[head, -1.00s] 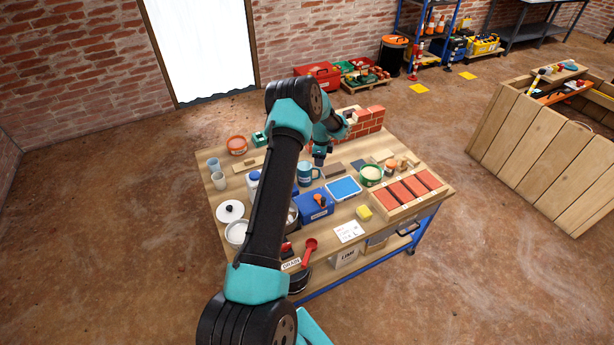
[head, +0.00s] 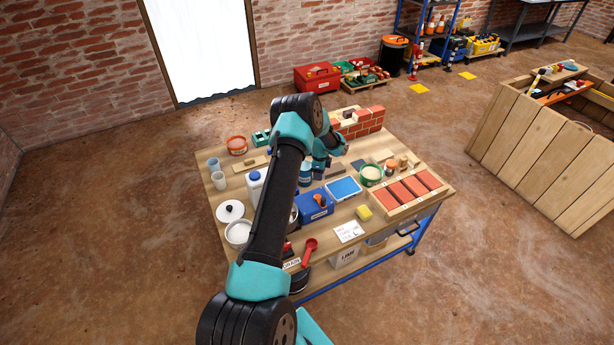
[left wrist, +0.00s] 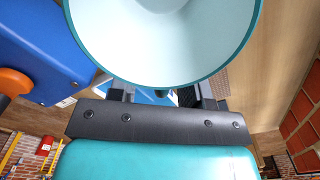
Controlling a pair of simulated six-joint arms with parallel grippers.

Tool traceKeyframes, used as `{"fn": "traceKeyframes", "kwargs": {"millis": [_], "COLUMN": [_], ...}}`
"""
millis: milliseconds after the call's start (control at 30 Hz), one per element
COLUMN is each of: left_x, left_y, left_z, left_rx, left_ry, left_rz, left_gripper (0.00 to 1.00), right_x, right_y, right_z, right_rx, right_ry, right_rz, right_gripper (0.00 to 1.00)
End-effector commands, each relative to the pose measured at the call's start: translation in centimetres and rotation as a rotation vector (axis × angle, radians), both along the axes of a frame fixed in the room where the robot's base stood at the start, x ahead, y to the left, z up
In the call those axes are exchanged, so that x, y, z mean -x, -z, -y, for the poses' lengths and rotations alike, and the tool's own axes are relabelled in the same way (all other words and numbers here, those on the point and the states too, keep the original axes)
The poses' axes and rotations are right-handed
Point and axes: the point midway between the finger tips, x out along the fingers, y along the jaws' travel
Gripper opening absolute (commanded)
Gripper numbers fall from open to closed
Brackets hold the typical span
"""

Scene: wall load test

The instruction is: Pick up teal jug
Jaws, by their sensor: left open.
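The teal jug (head: 305,177) stands on the wooden workbench, mostly hidden behind my left arm in the head view. In the left wrist view the jug (left wrist: 165,45) fills the upper middle, with its teal rim and pale inside showing close up. My left gripper (head: 318,172) is at the jug, coming down beside it. In the left wrist view the left gripper's fingers (left wrist: 165,94) are apart, and the jug's rim covers part of them. I cannot tell whether they touch the jug. My right gripper is not in view.
A blue box (head: 315,205) with an orange knob stands close in front of the jug; it also shows at the left in the wrist view (left wrist: 45,50). A white bottle (head: 254,186) is to the left. A blue-edged tray (head: 343,188) and brick wall (head: 364,122) are to the right.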

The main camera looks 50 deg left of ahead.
Motion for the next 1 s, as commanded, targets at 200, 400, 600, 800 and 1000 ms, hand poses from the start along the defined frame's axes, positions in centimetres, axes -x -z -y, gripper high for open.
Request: {"fn": "traceKeyframes", "kwargs": {"millis": [200, 400, 600, 800, 1000], "left_x": [-0.01, -0.01, 0.0, -0.01, -0.01], "left_y": [1.15, 1.11, 1.1, 1.09, 1.09], "left_z": [-0.01, -0.02, -0.02, -0.02, -0.02], "left_rx": [-0.001, -0.001, -0.001, -0.001, -0.001], "left_ry": [0.0, -0.001, -0.001, -0.001, -0.001], "left_rz": [0.001, 0.001, 0.001, 0.001, 0.001], "left_gripper": [0.45, 0.45, 0.45, 0.25, 0.06], "right_x": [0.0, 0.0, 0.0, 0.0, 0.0], "right_y": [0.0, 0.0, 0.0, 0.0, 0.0], "right_z": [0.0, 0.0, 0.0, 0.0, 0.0], "right_rx": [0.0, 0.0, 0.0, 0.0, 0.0], "right_ry": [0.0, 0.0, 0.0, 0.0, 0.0], "right_rz": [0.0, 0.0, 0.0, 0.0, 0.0], "right_gripper": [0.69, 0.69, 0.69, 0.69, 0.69]}}
